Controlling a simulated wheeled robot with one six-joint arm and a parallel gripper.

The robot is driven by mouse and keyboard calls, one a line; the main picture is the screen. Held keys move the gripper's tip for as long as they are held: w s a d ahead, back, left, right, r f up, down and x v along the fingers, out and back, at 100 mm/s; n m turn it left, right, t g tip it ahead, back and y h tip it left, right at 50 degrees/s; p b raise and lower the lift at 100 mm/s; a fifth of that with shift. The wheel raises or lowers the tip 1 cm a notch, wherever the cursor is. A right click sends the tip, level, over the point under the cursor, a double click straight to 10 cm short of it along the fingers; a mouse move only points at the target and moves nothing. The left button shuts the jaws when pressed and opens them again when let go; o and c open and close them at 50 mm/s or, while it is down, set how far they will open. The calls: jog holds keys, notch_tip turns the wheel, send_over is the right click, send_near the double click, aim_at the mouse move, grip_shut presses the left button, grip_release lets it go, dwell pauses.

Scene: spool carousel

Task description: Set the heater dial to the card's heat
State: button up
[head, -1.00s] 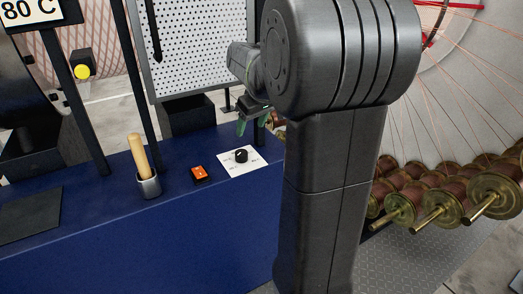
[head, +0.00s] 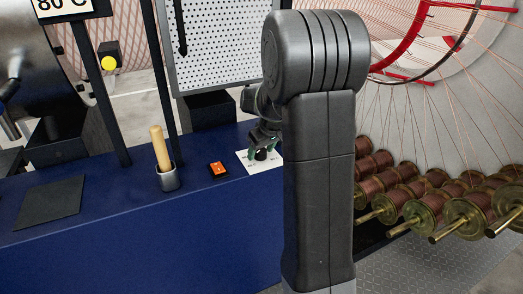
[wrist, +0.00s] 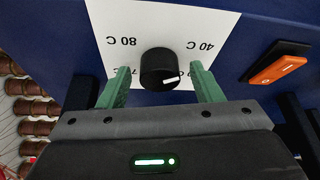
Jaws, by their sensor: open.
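The heat card (head: 68,8) at the top left of the head view is cut off and reads 80 C. The heater dial is a black knob (wrist: 158,66) on a white plate (wrist: 105,30), with a white pointer mark. In the wrist view, where the print is upside down, the mark points right and slightly down, towards a label mostly hidden by a green finger. 80 C is at upper left, 40 C at upper right; a lower left label is partly covered. My gripper (wrist: 160,72) is open, its green fingers either side of the knob with gaps visible.
An orange switch (head: 218,169) sits beside the plate on the blue bench (head: 150,235). A wooden-handled tool (head: 160,147) stands in a metal cup (head: 168,180). A dark mat (head: 50,202) lies at left. Copper spools (head: 425,213) are at right. A perforated panel (head: 222,45) stands behind.

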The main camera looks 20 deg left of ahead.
jog(key=c, duration=1)
jog(key=shift+m, duration=0.4)
jog(key=m, duration=0.1)
jog(key=m+t+h, duration=0.1)
jog(key=m, duration=0.1)
jog(key=shift+s+a+m, duration=0.15)
jog(key=shift+m, duration=0.15)
jog(key=m+h+b, duration=0.1)
jog(key=m, duration=0.1)
jog(key=m+t+b, duration=0.1)
jog(key=m, duration=0.2)
jog(key=shift+a+f+h+b, duration=0.1)
jog(key=shift+a+h+b, duration=0.05)
jog(key=shift+h+b, duration=0.25)
jog(key=m+h+b, duration=0.1)
jog(key=m, duration=0.3)
jog(key=shift+a+m+h+b, duration=0.1)
jog(key=shift+m+h+b, duration=0.25)
jog(key=shift+m+h, duration=0.75)
jog(key=shift+m, duration=1.4)
